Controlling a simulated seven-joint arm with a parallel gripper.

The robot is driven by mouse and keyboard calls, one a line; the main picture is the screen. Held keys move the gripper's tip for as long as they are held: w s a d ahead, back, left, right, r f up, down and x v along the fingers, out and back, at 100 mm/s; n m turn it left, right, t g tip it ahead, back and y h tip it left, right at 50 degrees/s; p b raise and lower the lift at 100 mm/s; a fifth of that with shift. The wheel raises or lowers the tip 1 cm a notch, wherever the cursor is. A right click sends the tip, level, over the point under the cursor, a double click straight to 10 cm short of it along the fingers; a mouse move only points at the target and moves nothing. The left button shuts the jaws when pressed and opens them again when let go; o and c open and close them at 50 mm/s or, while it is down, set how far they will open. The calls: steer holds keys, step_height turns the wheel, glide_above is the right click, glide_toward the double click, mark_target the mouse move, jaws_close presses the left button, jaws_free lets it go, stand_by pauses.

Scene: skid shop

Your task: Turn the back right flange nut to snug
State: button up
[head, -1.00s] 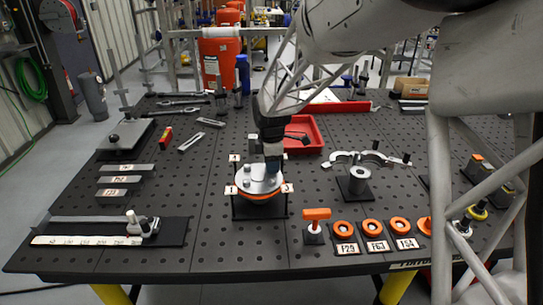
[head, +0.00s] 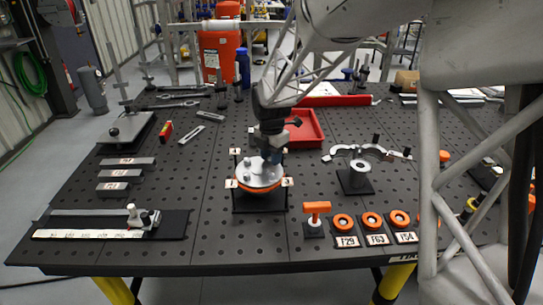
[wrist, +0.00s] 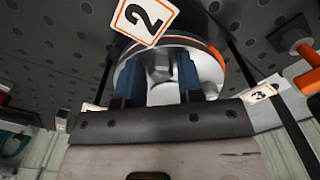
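The round silver flange (head: 257,181) with an orange edge sits on a black stand near the middle of the table. Bolts rise from its top; one nut (head: 247,173) shows at the front left. My gripper (head: 270,158) points down over the back right side of the flange and hides that nut in the head view. In the wrist view, its two blue fingers (wrist: 157,78) stand apart over the flange (wrist: 208,62), with a grey nut-like shape (wrist: 160,73) between them. Gaps seem to show beside it; contact is unclear. A card marked 2 (wrist: 146,18) is close by.
A red tray (head: 305,128) lies behind the flange. A grey fixture with a curved arm (head: 357,180) stands to the right. An orange-handled tool (head: 316,213) and several orange rings (head: 344,221) line the front right. Number cards (head: 288,182) stand around the flange.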

steer(key=n, duration=0.3)
steer(key=shift+r, duration=0.3)
step_height(320, 180, up, 7)
steer(key=shift+s+d+r, duration=0.1)
steer(key=shift+s+r, duration=0.1)
steer(key=shift+r, duration=0.05)
steer(key=s+d+r+m, duration=0.2)
steer(key=s+d+m, duration=0.2)
steer(key=s+m, duration=0.2)
steer(key=s+d+r+m+t, duration=0.1)
steer(key=s+d+r+m, duration=0.2)
steer(key=s+m, duration=0.4)
steer(key=shift+s+d+r, duration=0.3)
steer(key=shift+s+d, duration=0.4)
steer(key=shift+s, duration=0.85)
